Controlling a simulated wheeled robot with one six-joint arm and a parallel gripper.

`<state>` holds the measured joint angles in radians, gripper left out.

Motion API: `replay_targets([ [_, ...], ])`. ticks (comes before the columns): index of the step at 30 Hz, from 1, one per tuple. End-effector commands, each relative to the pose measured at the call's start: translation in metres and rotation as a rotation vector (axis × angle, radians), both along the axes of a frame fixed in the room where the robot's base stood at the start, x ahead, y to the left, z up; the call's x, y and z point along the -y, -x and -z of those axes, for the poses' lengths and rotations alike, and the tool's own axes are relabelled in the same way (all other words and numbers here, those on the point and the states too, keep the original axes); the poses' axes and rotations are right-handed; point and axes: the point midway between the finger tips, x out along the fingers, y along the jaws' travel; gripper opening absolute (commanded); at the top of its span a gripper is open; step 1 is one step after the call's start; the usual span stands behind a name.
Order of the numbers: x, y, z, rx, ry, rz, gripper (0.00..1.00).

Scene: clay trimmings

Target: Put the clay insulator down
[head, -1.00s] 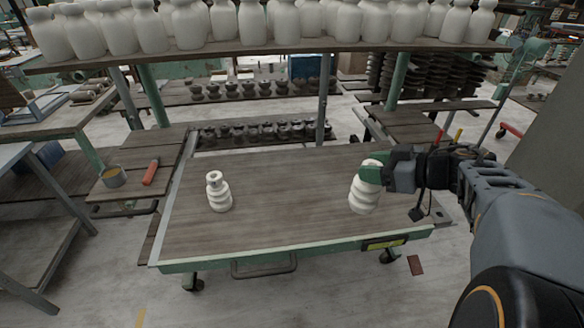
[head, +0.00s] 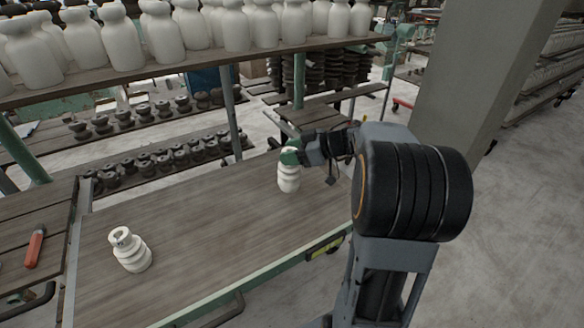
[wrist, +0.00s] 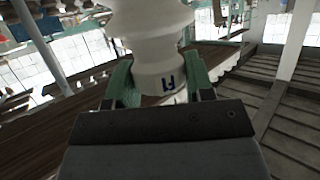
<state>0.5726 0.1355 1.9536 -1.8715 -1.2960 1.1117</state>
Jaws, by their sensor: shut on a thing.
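My gripper (head: 291,157) is shut on a white ribbed clay insulator (head: 288,178), holding it near its upper end over the far right part of the wooden cart top (head: 200,220). The insulator looks about upright; I cannot tell whether its base touches the boards. In the wrist view the insulator (wrist: 155,35) stands between the two green fingers and carries a dark blue mark. A second white insulator (head: 130,250) stands on the cart at left, well apart from my gripper.
A shelf (head: 150,73) crowded with white bottle-shaped pieces runs above and behind the cart. Dark pieces (head: 150,110) stand in rows on lower boards. A red-handled tool (head: 35,247) lies on the left side table. A grey pillar (head: 470,80) rises at right. The cart's middle is clear.

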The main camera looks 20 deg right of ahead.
Motion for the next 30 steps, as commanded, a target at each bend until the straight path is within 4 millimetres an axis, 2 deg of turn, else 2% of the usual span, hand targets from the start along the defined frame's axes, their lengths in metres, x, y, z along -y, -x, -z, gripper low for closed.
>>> replay_targets([
  [1, 0.004, -0.006, 0.011, -0.005, -0.004, 0.0, 0.0],
  [3, 0.008, -0.013, 0.022, -0.005, -0.004, -0.002, 0.0],
  [7, 0.015, -0.023, 0.036, -0.003, -0.002, -0.002, 0.0],
  [17, 0.021, -0.032, 0.048, -0.001, 0.0, -0.002, 0.0],
  [26, 0.023, -0.035, 0.08, -0.003, -0.002, -0.002, 0.0],
  [30, 0.023, -0.035, 0.083, -0.001, 0.0, -0.002, 0.0],
])
